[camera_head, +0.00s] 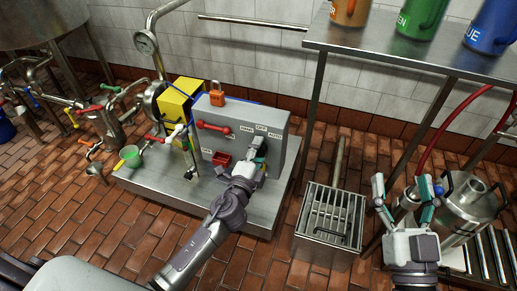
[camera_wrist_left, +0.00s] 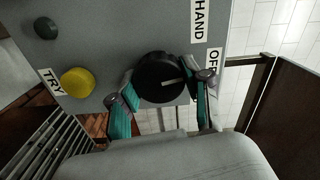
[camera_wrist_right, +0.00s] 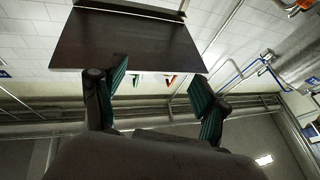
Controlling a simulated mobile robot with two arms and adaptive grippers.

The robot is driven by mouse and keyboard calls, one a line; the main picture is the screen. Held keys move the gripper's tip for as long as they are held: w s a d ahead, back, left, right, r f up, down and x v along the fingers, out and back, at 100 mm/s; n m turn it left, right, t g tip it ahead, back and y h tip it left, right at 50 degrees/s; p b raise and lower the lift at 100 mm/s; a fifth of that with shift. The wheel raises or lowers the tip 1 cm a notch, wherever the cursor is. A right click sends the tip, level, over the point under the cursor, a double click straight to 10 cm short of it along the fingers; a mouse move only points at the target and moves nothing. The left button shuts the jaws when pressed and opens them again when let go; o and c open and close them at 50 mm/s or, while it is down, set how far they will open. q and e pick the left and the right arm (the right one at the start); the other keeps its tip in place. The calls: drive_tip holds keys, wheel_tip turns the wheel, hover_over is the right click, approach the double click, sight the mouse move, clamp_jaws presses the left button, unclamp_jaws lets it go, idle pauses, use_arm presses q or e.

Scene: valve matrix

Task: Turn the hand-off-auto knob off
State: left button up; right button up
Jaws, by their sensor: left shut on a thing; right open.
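The black round knob (camera_wrist_left: 160,78) is on the grey panel in the left wrist view. Its white pointer line points right, towards the side with the OFF label (camera_wrist_left: 212,62); the HAND label (camera_wrist_left: 198,20) is above that. My left gripper (camera_wrist_left: 158,90) is shut on the knob, one finger on each side. The right finger partly covers the area below the OFF label. In the head view my left gripper (camera_head: 254,160) is at the front right of the grey control box (camera_head: 240,122) and hides the knob. My right gripper (camera_head: 402,186) is open and empty, away from the box.
A yellow button (camera_wrist_left: 77,82) with a TRY label is left of the knob. A red lever (camera_head: 213,128), red part (camera_head: 222,159) and orange padlock (camera_head: 217,94) are on the box.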

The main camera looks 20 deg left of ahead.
use_arm(q)
drive_tip(key=shift+m, duration=0.9)
use_arm(e)
drive_tip(key=shift+w+f+g+h, duration=0.2)
drive_tip(key=shift+f+g+h, duration=0.1)
drive_tip(key=shift+f, duration=0.3)
use_arm(q)
drive_tip(key=o, duration=1.2)
drive_tip(key=s, duration=1.2)
drive_tip(key=shift+a, duration=0.2)
